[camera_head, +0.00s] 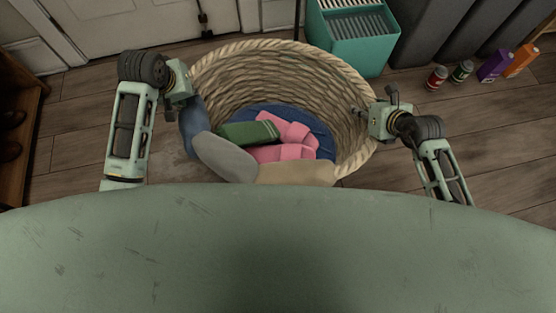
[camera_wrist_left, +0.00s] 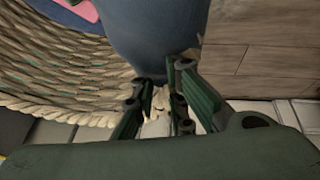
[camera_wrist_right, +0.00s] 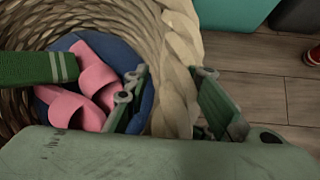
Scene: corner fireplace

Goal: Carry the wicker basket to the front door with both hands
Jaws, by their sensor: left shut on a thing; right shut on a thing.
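The round wicker basket (camera_head: 285,62) is below me in the head view, with a braided rim. Inside are pink slippers (camera_head: 285,137), a green striped item (camera_head: 247,133) and blue cloth (camera_head: 305,118). A stuffed-looking blue, grey and beige piece (camera_head: 222,157) covers the near left rim. My left gripper (camera_head: 188,92) is shut on the rim at the left; its fingers straddle the braid in the left wrist view (camera_wrist_left: 160,80). My right gripper (camera_head: 368,112) is shut on the rim at the right, one finger inside, one outside, in the right wrist view (camera_wrist_right: 172,75). Whether the basket touches the floor is unclear.
A white door (camera_head: 130,22) stands at the upper left. A teal crate (camera_head: 349,42) is close behind the basket. Dark grey bins (camera_head: 425,30) and several cans and cartons (camera_head: 493,66) stand to the right. A wooden shelf (camera_head: 22,115) is at the left edge. Some wooden floor (camera_head: 90,110) is bare.

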